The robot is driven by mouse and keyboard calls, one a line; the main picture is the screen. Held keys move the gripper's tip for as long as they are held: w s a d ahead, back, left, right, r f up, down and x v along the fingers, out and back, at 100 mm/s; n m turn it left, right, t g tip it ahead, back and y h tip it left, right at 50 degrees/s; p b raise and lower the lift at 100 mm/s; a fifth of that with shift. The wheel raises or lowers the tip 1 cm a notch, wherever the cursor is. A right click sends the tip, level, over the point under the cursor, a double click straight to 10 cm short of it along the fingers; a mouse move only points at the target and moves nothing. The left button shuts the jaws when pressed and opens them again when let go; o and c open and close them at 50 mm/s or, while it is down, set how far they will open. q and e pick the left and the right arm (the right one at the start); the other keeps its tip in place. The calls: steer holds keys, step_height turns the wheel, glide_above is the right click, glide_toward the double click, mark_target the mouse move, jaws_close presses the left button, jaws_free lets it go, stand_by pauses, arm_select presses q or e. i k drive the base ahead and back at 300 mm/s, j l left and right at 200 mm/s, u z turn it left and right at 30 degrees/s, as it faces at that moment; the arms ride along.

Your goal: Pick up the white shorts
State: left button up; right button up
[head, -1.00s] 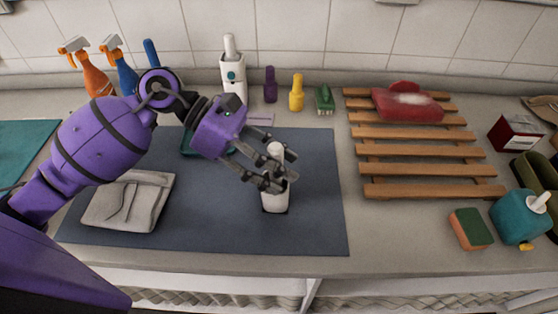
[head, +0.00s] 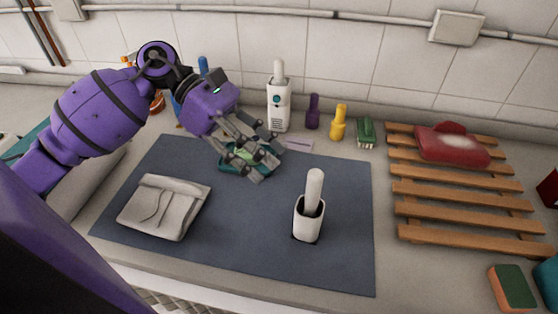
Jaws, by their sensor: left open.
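The white shorts (head: 165,207) lie folded flat on the left part of the dark blue mat (head: 335,255). They look off-white and show seam lines on top. My left gripper (head: 267,166) is open, to the right of and behind the shorts, apart from them. Its fingers are over or beside a teal dish (head: 229,166) with a green bar (head: 243,157) in it; I cannot tell whether they touch. The fingers partly hide the dish. My right gripper is out of view.
A white holder with a brush (head: 308,218) stands upright on the mat. A white bottle (head: 279,103), purple bottle (head: 313,112), yellow bottle (head: 338,124) and green brush (head: 366,132) line the back. A wooden rack (head: 440,187) is at right. The mat between shorts and holder is clear.

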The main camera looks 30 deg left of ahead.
mark_target(163, 207)
steer(key=k, duration=1)
